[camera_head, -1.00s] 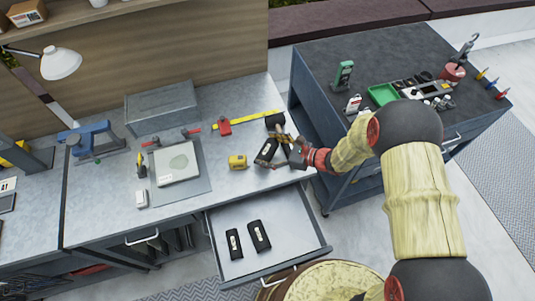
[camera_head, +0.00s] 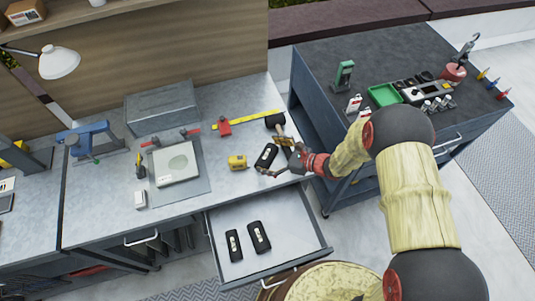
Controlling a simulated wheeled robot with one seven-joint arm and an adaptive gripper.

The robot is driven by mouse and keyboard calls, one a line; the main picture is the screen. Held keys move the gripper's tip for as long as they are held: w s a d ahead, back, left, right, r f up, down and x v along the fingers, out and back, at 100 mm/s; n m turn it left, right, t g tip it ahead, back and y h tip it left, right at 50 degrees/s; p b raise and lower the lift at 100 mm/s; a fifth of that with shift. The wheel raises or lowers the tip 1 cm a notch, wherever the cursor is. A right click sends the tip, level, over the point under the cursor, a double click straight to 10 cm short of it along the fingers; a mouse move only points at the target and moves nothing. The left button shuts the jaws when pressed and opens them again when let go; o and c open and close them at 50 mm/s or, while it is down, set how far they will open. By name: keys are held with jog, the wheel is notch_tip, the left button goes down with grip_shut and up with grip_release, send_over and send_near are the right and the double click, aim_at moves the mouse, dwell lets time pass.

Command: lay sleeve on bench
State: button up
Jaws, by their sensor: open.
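A black sleeve (camera_head: 266,156) with a pale label lies on the bench (camera_head: 218,180) near its right end. My gripper (camera_head: 281,160) is open just to the right of this sleeve, with one finger reaching along its lower edge. I cannot tell whether that finger touches it. Two similar black sleeves, a left one (camera_head: 233,244) and a right one (camera_head: 259,237), lie in the open drawer (camera_head: 290,228) below the bench.
A black-headed mallet (camera_head: 274,120) lies just behind my gripper. A yellow tape measure (camera_head: 237,162), a yellow rule with a red square (camera_head: 224,127) and a flat scale-like device (camera_head: 175,163) are on the bench. A dark cart (camera_head: 335,57) stands at right.

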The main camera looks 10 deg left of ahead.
jog(key=shift+r, duration=0.1)
jog(key=shift+d+r, duration=0.1)
jog(key=shift+r, duration=0.05)
jog(key=p+v, duration=0.1)
jog(key=v, duration=1)
jog(key=shift+s+d, duration=0.1)
jog(key=shift+d, duration=0.3)
jog(key=s+d+r+n+g+h, duration=0.2)
jog(key=s+r+n, duration=0.3)
jog(key=r, duration=0.5)
jog(key=s+d+r+n+g+h, duration=0.1)
jog(key=s+d+r+n+h, duration=0.15)
jog(key=r+n, duration=0.55)
jog(key=s+d+r+n+t+h, duration=0.2)
jog(key=s+d+r+n+h, duration=0.1)
jog(key=s+d+r, duration=0.3)
jog(key=s+d+r+n+t+h, duration=0.3)
jog(key=s+d+r+n+h, duration=0.1)
jog(key=d+r, duration=0.5)
jog(key=shift+s+d+n+h, duration=0.3)
jog(key=shift+s+d+h, duration=0.45)
jog(key=shift+s, duration=0.25)
